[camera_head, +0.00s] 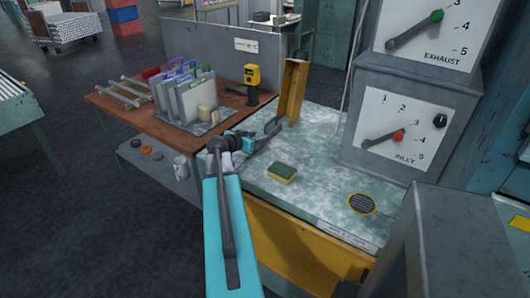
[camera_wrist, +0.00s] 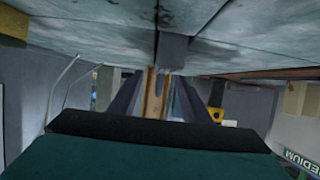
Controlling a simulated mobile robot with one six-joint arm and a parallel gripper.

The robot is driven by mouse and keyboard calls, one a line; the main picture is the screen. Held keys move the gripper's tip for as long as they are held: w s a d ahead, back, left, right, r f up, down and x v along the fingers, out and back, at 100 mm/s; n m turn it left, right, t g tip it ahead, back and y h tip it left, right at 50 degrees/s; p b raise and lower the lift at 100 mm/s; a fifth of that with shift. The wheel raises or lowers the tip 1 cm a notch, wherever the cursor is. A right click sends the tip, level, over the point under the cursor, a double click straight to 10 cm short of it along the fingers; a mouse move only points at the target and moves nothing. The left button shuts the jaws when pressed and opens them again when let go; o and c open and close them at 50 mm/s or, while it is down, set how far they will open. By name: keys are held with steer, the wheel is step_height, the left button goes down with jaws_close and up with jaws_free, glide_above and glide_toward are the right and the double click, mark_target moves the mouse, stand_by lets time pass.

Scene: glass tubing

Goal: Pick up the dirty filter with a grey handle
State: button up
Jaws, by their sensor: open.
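An upright, tall, narrow yellow-brown panel (camera_head: 293,92) stands at the back of the mottled bench top. It looks like the dirty filter, with a small dark grey piece at its top that may be the handle. My gripper (camera_head: 273,128) is low over the bench, in front and to the left of the panel. Its jaws are open and empty, apart from the panel. In the wrist view, which looks upside down, the yellow-brown panel (camera_wrist: 152,94) shows beyond and between the dark fingers of my gripper (camera_wrist: 158,98). Its handle cannot be made out there.
A green and yellow sponge (camera_head: 282,173) and a round grate (camera_head: 361,204) are on the bench. A rack of filters (camera_head: 186,95) with coloured handles stands on the brown table at left, beside a yellow device (camera_head: 251,76). Grey dial boxes (camera_head: 398,125) rise at right.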

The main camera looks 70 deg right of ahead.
mark_target(264, 135)
steer(key=shift+d, duration=0.1)
steer(key=shift+p+x, duration=1.1)
steer(key=shift+x, duration=0.6)
steer(key=shift+d+f, duration=0.5)
steer(key=shift+d, duration=0.2)
jaws_close()
